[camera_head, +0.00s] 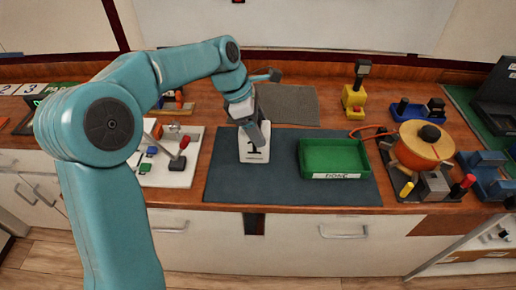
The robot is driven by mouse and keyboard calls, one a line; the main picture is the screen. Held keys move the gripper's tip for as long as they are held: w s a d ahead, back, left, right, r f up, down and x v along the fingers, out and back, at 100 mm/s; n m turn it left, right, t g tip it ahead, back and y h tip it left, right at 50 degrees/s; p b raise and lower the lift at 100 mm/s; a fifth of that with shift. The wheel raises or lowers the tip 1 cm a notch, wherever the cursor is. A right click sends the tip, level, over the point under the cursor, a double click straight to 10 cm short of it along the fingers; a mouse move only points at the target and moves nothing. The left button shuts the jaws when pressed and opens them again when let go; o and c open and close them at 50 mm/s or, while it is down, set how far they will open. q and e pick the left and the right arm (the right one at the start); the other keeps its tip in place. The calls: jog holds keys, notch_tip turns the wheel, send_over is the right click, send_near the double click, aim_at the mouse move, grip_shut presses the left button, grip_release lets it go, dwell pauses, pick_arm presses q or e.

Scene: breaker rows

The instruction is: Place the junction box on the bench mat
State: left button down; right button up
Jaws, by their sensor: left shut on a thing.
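The bench mat is most likely the large dark blue-grey mat (290,185) in the middle of the bench. My left gripper (258,137) points down over its left part. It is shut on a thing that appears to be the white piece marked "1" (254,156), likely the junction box. The gripper hides the middle of this piece. I cannot tell whether the piece touches the mat. My right gripper does not show.
A green tray labelled "DONE" (335,157) stands on the mat's right part. A white board with levers (168,178) is at left. A smaller grey mat (290,103) behind looks mostly bare.

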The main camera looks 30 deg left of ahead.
pick_arm(q)
notch_tip(320, 180, down, 7)
jog(key=shift+r, duration=0.1)
dwell(0.3)
jog(key=shift+f, duration=0.2)
jog(key=shift+f, duration=0.1)
jog(key=shift+c, duration=0.5)
grip_release()
jog(key=v, duration=1.2)
jog(key=shift+s+r, duration=0.1)
jog(key=shift+r, duration=0.1)
